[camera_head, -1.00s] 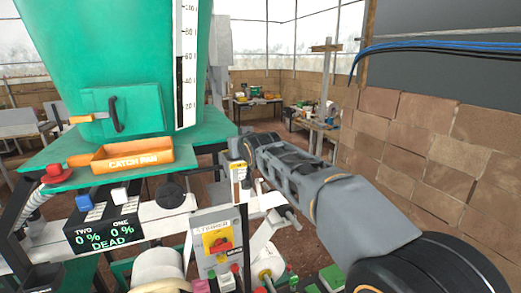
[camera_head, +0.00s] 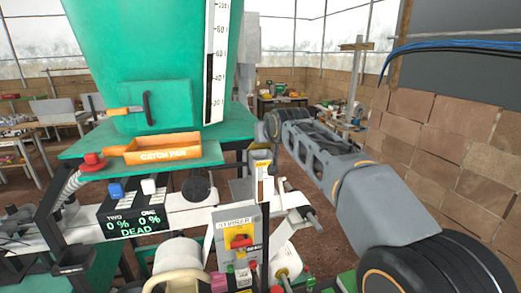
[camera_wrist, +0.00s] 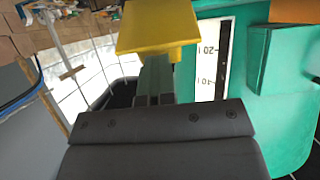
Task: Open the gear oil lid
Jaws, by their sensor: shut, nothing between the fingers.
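My gripper (camera_wrist: 155,70) shows in the wrist view, with its fingers together and nothing between them. A yellow block-like part (camera_wrist: 158,25) lies just beyond the fingertips and covers their ends. I cannot tell whether it touches them, or whether it is the gear oil lid. In the head view my arm reaches in from the lower right to beside the green hopper, and its fingers cannot be made out. A small white and yellow item (camera_head: 264,185) stands below the arm's end. No gear oil label is readable.
The green hopper (camera_head: 150,50) with its level scale stands at the left, with an orange catch pan (camera_head: 160,149) on its ledge. A display box (camera_head: 132,221) and a panel with a red switch (camera_head: 238,242) are in front. A block wall (camera_head: 450,140) is at the right.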

